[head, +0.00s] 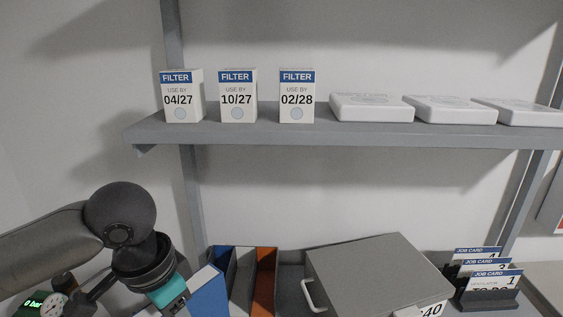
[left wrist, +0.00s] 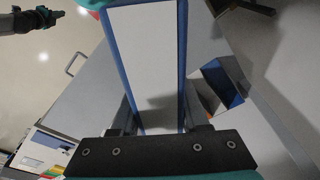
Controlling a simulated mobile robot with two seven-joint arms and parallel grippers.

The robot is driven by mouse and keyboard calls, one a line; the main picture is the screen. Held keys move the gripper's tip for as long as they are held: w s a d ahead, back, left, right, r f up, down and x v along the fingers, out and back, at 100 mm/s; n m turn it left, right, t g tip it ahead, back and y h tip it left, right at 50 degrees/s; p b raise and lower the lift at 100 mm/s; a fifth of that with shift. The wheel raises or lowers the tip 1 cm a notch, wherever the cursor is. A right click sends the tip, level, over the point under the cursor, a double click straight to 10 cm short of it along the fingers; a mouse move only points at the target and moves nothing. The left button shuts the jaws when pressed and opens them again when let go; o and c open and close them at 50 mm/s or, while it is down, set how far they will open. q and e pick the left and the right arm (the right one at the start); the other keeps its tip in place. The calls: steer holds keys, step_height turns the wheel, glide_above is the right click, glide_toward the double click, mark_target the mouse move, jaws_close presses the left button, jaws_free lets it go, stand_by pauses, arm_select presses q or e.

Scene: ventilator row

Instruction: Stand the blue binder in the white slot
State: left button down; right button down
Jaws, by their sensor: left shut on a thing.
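The blue binder (head: 207,293) is at the lower left of the head view, at the end of my left arm. In the left wrist view the binder (left wrist: 147,55) shows its pale face with blue edges, between the fingers of my left gripper (left wrist: 158,130), which is shut on it. In the head view the fingertips are cut off by the frame's bottom. A divider rack stands just right of the binder, with a blue part (head: 223,262), a pale slot (head: 243,285) and an orange part (head: 265,278). What seems to be my right gripper (left wrist: 45,18) is small in the left wrist view.
A grey box (head: 375,270) with a white handle stands right of the rack. Job cards (head: 485,275) stand at far right. The upper shelf (head: 350,136) holds filter boxes (head: 237,97) and white cases (head: 372,107). A gauge (head: 54,304) is at lower left.

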arm_select(q)
steer(key=n, duration=0.2)
steer(key=s+f+n+b, duration=0.1)
steer(key=n, duration=0.2)
steer(key=f+n+y+b, duration=0.1)
steer(key=n, duration=0.1)
steer(key=shift+s+a+n, duration=0.2)
steer(key=shift+a+n, duration=0.1)
steer(key=shift+n, duration=0.1)
